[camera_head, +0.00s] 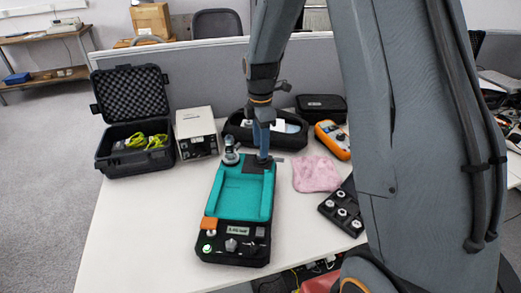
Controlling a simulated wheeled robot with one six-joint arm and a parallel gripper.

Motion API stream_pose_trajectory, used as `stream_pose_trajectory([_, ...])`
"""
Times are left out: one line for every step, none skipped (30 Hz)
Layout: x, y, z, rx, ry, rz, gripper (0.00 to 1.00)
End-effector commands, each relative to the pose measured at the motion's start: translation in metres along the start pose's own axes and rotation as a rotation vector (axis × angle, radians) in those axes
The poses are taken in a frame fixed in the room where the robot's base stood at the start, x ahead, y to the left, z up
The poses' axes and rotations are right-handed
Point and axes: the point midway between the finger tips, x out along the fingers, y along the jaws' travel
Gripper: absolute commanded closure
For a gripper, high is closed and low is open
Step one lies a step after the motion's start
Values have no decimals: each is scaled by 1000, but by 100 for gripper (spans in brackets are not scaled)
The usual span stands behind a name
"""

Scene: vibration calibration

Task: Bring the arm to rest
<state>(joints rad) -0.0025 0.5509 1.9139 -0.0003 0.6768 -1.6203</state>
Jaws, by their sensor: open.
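My arm rises from the lower right and bends over the white table (135,225). My gripper (262,150) points down over the back end of the calibration unit, a black case with a teal tray (245,192). I see the gripper nearly edge-on, and its tips are at or just above a dark block at the tray's back right. I cannot tell whether they touch. The gripper is open, and I see nothing held in it. A small grey cylindrical part (230,153) stands just left of it on the unit.
An open black case (134,120) with yellow-green gear, a white instrument box (196,133) and a black pouch (287,136) line the back. An orange meter (332,140), pink cloth (316,174) and black knob tray (345,208) lie right. The table's left front is clear.

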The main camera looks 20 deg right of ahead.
Motion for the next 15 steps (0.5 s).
stream_pose_trajectory([-9,2,0,0,0,5,56])
stream_pose_trajectory([-14,2,0,0,0,4,56])
stream_pose_trajectory([-21,2,0,0,0,5,56])
stream_pose_trajectory([-25,1,0,0,0,4,56])
stream_pose_trajectory([-30,1,0,0,0,4,56])
stream_pose_trajectory([-35,1,0,0,0,4,56])
stream_pose_trajectory([-38,1,0,0,0,3,56])
stream_pose_trajectory([-41,1,0,0,0,2,56])
stream_pose_trajectory([-44,1,0,0,0,2,56])
stream_pose_trajectory([-47,1,0,1,0,3,56])
stream_pose_trajectory([-48,0,0,5,0,2,56])
stream_pose_trajectory([-50,-2,0,18,0,2,56])
stream_pose_trajectory([-51,-5,0,35,0,2,56])
stream_pose_trajectory([-52,-8,0,56,0,3,56])
stream_pose_trajectory([-52,-13,-1,97,0,5,56])
